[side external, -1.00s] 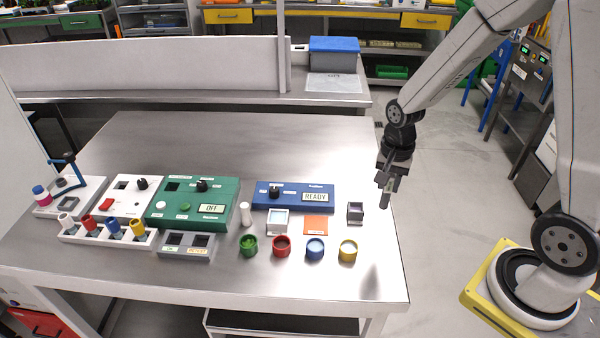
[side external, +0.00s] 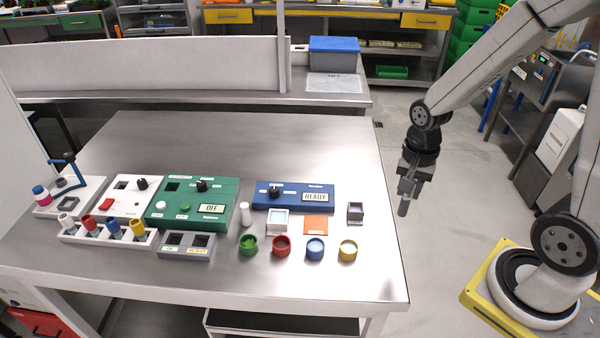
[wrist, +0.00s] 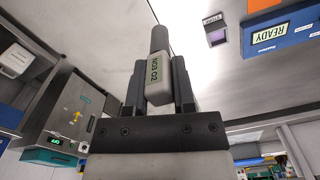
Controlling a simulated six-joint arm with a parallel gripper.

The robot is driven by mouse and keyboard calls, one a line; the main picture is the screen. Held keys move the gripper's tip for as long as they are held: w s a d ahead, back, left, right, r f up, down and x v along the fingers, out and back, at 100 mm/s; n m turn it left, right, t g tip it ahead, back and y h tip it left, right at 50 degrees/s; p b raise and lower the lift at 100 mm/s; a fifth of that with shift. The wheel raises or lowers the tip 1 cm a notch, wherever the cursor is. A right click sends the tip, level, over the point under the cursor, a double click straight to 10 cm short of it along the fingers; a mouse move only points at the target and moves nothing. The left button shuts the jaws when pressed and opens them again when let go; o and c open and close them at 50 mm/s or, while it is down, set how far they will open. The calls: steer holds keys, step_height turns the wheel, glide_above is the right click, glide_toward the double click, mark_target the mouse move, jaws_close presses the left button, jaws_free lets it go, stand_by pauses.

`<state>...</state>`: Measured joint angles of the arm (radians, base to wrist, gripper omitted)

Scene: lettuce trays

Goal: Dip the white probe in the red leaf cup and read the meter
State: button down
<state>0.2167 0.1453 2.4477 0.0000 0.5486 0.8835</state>
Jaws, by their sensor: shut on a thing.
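The white-topped probe (side external: 67,222) stands at the left end of a white rack (side external: 105,238), far left of my gripper. The red cup (side external: 282,246) stands on the table between a green cup (side external: 248,245) and a blue cup (side external: 315,248); its contents are unclear. A green meter box (side external: 190,203) shows OFF. A blue box (side external: 293,195) shows READY, also in the wrist view (wrist: 272,35).
Red-, blue- and yellow-topped probes share the rack. A yellow cup (side external: 347,251), an orange square (side external: 316,225), a white upright cylinder (side external: 245,214) and a small dark-topped block (side external: 355,212) stand nearby. The back of the table is clear.

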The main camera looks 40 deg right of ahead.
steer(key=shift+w, duration=0.1)
steer(key=w+a+f+n, duration=0.2)
steer(key=w+a, duration=0.7)
steer(key=a, duration=0.1)
steer(key=w+a+f+n, duration=0.2)
steer(key=w+a+f, duration=0.1)
steer(key=w+a, duration=0.6)
steer(key=shift+a, duration=0.6)
steer(key=shift+f, duration=0.2)
steer(key=shift+f, duration=2)
steer(key=shift+f, duration=1.35)
stand_by(1.8)
